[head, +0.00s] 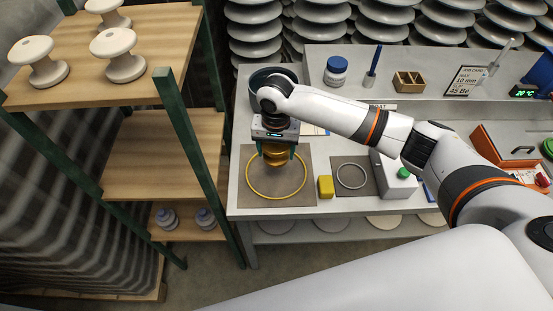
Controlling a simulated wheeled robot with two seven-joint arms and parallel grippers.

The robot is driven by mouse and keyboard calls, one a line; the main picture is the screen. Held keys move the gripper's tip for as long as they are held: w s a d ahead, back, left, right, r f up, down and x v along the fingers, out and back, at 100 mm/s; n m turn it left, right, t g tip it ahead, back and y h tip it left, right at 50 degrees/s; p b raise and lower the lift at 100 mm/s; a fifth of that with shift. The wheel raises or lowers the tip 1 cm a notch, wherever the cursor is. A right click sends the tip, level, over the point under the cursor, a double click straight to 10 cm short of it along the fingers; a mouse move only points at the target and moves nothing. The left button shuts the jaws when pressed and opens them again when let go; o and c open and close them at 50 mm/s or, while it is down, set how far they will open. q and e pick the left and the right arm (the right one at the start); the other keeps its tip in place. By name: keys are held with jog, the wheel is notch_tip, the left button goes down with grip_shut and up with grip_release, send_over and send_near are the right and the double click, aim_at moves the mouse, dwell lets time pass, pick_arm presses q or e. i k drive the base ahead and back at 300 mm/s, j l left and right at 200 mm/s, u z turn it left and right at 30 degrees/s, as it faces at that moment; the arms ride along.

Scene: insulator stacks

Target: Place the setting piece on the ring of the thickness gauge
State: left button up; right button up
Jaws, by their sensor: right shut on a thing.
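My right gripper (275,152) reaches in from the right, pointing down. It is shut on a golden, rounded piece (275,157), which seems to be the setting piece. The piece overlaps the far part of a yellow ring (249,187) on a grey mat (297,197); I cannot tell its height above it. A thinner pale ring (351,187) lies on a second grey mat (343,190) to the right, beside a white box with a green knob (396,183). I cannot tell which ring belongs to the thickness gauge. My left gripper is not in view.
A yellow block (326,186) stands between the mats. A dark round container (262,82) is behind my gripper. A wooden shelf with green posts (178,125) stands close on the left. A jar (336,71), wooden holder (408,82) and orange case (500,150) are farther right.

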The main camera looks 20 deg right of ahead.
aim_at(351, 176)
jog(key=k+l+u, duration=0.1)
jog(key=l, duration=0.25)
jog(key=l+u, duration=0.15)
jog(key=l, duration=0.25)
jog(key=k+l+u, duration=0.25)
jog(key=l, duration=0.4)
jog(key=k+l+u, duration=0.1)
jog(key=l, duration=0.25)
jog(key=k, duration=0.1)
